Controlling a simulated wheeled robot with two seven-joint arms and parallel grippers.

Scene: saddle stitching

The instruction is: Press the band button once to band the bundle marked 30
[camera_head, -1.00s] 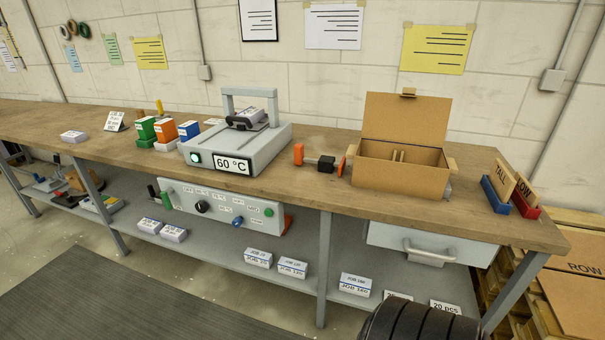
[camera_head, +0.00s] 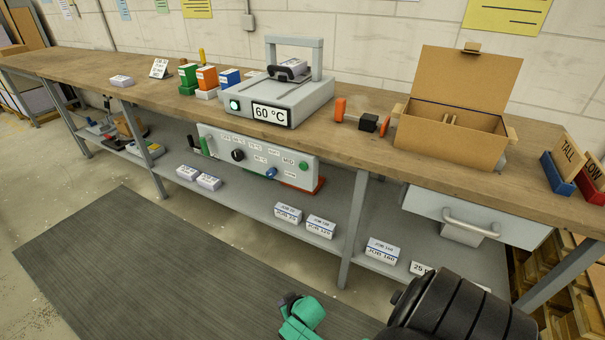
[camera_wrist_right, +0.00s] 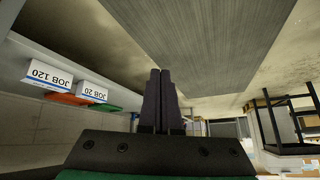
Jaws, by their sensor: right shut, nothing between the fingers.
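The banding machine (camera_head: 290,100) stands on the bench with an arch on top and a 60 °C display. A small bundle (camera_head: 291,66) sits on it under the arch; its marking is too small to read. The control panel (camera_head: 220,141) below the bench edge carries a black knob (camera_head: 238,155), a blue control (camera_head: 271,172) and a green button (camera_head: 303,166). Their small labels are not clear, so I cannot tell which is the band button. My right gripper (camera_head: 290,302) is low in front of the bench, away from the panel. Its fingers (camera_wrist_right: 160,75) are shut and empty in the right wrist view. My left gripper is out of view.
An open cardboard box (camera_head: 450,143) and an orange-and-black tool (camera_head: 367,123) are on the bench right of the machine. Labelled white bundles (camera_head: 321,228) lie on the lower shelf. A drawer (camera_head: 470,217) hangs at right. The dark floor mat (camera_head: 140,260) is clear.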

